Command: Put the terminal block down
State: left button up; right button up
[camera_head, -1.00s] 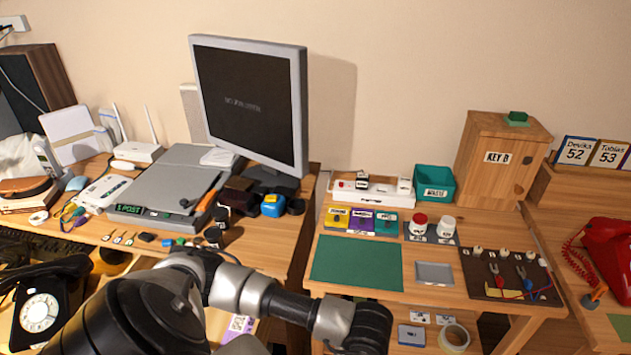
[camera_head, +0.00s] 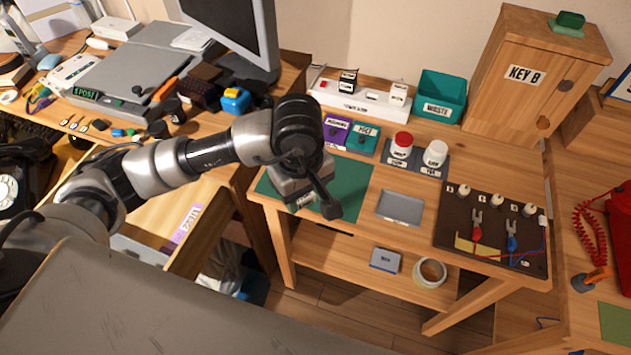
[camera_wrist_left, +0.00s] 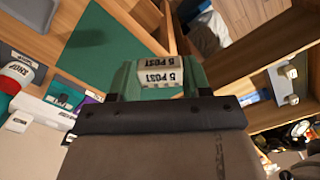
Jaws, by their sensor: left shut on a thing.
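My left gripper (camera_head: 318,203) is over the green mat (camera_head: 350,183) on the small wooden table in the head view. In the left wrist view the gripper (camera_wrist_left: 159,94) is shut on a green terminal block (camera_wrist_left: 128,78) with white labels reading "5 POST". The mat (camera_wrist_left: 98,45) lies beyond the block in that view. My wrist and fingers mostly hide the block in the head view. I cannot tell whether it touches the mat. My right gripper is not in view.
The mat's right part is bare.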

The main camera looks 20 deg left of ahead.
aim_at(309, 196)
pick_arm(q)
jog(key=r+n, duration=0.1)
jog(key=r+n+b, duration=0.1)
jog(key=r, duration=0.1)
jog(key=shift+d+n, duration=0.3)
jog(key=shift+d, duration=0.05)
jog(key=shift+w, duration=0.25)
jog(key=w+f, duration=0.2)
jog(key=w, duration=0.1)
jog(key=w+a+f, duration=0.1)
jog(key=w+f, duration=0.1)
jog(key=w, duration=0.2)
jog(key=w+f, duration=0.2)
jog(key=w, duration=0.2)
jog(key=shift+a+f+p, duration=0.3)
jog(key=shift+a+p, duration=0.05)
jog(key=shift+a, duration=0.05)
notch_tip(309, 196, down, 4)
jog(key=shift+f, duration=0.1)
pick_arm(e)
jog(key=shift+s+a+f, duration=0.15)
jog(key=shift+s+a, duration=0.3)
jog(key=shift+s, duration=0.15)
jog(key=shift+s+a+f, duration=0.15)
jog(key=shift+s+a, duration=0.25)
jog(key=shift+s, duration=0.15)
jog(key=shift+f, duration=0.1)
